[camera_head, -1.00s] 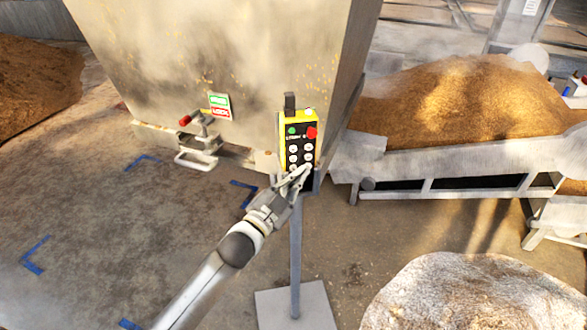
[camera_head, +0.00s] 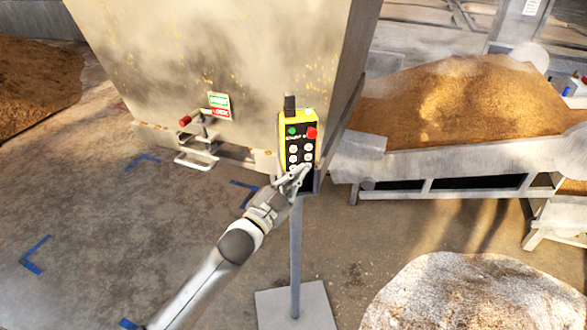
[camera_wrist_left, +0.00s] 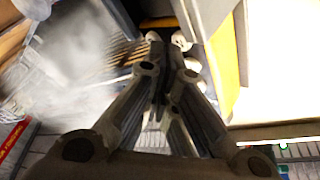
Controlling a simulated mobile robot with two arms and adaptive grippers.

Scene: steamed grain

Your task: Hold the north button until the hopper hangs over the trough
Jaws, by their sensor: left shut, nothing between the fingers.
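The yellow and black button box (camera_head: 282,128) stands on a thin post in front of the hopper. It has a green button, a red knob and rows of pale round buttons. My left gripper (camera_head: 304,169) is shut and empty, its fingertips at the lower buttons. Its fingers (camera_wrist_left: 165,60) also show in the left wrist view, with pale buttons (camera_wrist_left: 181,41) beside the tips. I cannot tell which button they touch, or whether it is pressed. The large metal hopper (camera_head: 220,65) is behind the box. A metal trough (camera_head: 440,160) heaped with grain lies to its right. My right gripper is not in view.
A red-handled latch (camera_head: 186,120) and a green and red label (camera_head: 219,106) are on the hopper's lower front. Blue corner marks (camera_head: 36,255) are on the floor. A pale mound (camera_head: 465,290) is at the front right, and a brown heap (camera_head: 35,85) at the far left.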

